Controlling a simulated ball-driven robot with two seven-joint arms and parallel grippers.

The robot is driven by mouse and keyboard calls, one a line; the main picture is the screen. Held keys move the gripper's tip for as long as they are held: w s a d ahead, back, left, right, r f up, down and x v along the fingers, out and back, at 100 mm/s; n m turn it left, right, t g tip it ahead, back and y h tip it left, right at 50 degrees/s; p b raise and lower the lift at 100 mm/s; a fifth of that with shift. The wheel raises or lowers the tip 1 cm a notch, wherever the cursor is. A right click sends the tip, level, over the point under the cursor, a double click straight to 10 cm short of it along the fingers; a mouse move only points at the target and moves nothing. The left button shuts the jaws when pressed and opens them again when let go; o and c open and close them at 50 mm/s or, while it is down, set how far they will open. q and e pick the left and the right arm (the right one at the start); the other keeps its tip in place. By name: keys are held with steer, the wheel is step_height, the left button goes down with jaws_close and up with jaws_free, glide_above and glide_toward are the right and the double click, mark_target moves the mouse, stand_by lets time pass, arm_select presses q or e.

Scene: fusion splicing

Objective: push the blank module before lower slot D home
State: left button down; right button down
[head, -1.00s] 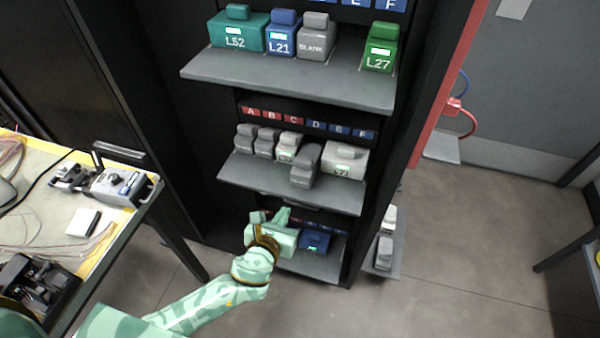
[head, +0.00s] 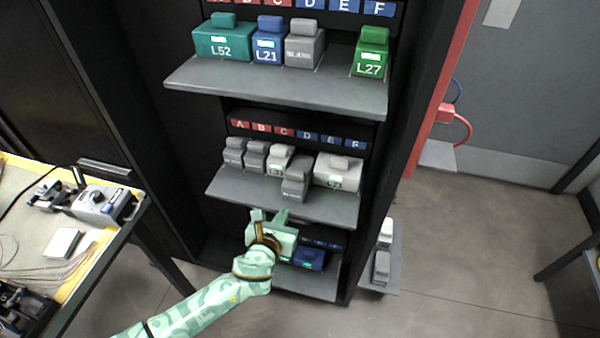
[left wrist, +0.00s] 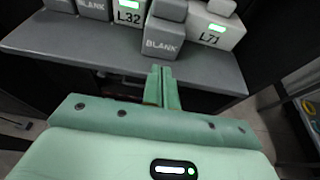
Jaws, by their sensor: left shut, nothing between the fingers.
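The grey blank module (head: 294,188) stands on the middle shelf (head: 235,193) below the label D (head: 308,138), further forward than its neighbours. In the left wrist view it (left wrist: 165,38) reads BLANK and stands near the shelf's front edge, between the L32 module (left wrist: 129,14) and the wide white L71 module (left wrist: 217,28). My left gripper (head: 268,215) is in front of and below that shelf edge. Its fingers (left wrist: 161,72) are together and empty, pointing toward the blank module with a gap between. My right gripper is not in view.
The upper shelf (head: 280,90) juts out above, carrying the L52 (head: 222,45), L21, blank and L27 modules. A lower shelf (head: 305,284) holds a blue module (head: 309,259). A workbench (head: 100,240) stands at the left. Open floor lies at the right.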

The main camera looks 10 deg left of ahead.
mark_target(292, 194)
arm_select(q)
steer(key=shift+r+b+x, duration=0.25)
steer(key=shift+b+x, duration=0.05)
steer(key=shift+x, duration=0.85)
steer(key=shift+r+b+x, duration=0.2)
steer(key=shift+b+x, duration=0.05)
steer(key=shift+x, duration=0.85)
steer(key=shift+w+d, duration=0.1)
steer(key=shift+w, duration=1.6)
steer(key=shift+w+d+b, duration=0.1)
steer(key=shift+w+b, duration=0.95)
steer(key=shift+w, duration=1.7)
steer(key=shift+s+p, duration=0.3)
steer(key=shift+s, duration=0.05)
steer(key=s+p, duration=0.3)
steer(key=s, duration=0.3)
steer(key=shift+r, duration=0.1)
steer(key=shift+s, duration=0.75)
